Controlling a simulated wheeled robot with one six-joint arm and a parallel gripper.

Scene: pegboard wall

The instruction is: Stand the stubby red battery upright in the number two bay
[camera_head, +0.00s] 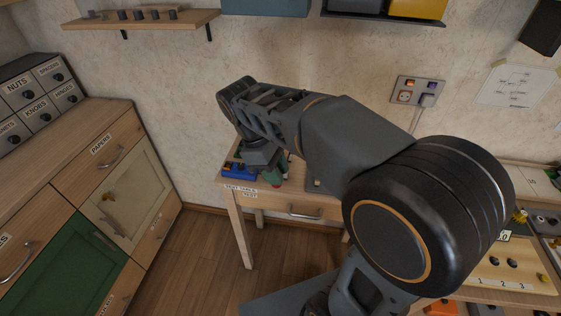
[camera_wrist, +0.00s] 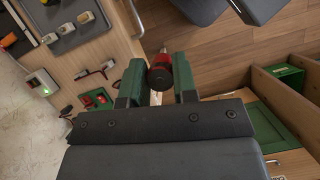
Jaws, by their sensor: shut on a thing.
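A stubby red battery (camera_wrist: 161,66) is between the green fingers of my gripper (camera_wrist: 160,84) in the wrist view. It has a dark round end facing the camera and a small metal tip at the far end. My gripper is shut on it. In the head view my gripper (camera_head: 274,177) is over the small wooden test table, and the battery cannot be made out there. A wooden board numbered 1, 2, 3 (camera_head: 480,279) shows at the lower right of the head view. I cannot tell whether it holds the number two bay.
A blue item (camera_head: 237,170) sits on the left of the test table (camera_head: 290,199). The wrist view shows a green holder with red parts (camera_wrist: 95,98), a small box with a green light (camera_wrist: 41,84) and a grey tray (camera_wrist: 74,40). Drawers (camera_head: 100,205) stand at left.

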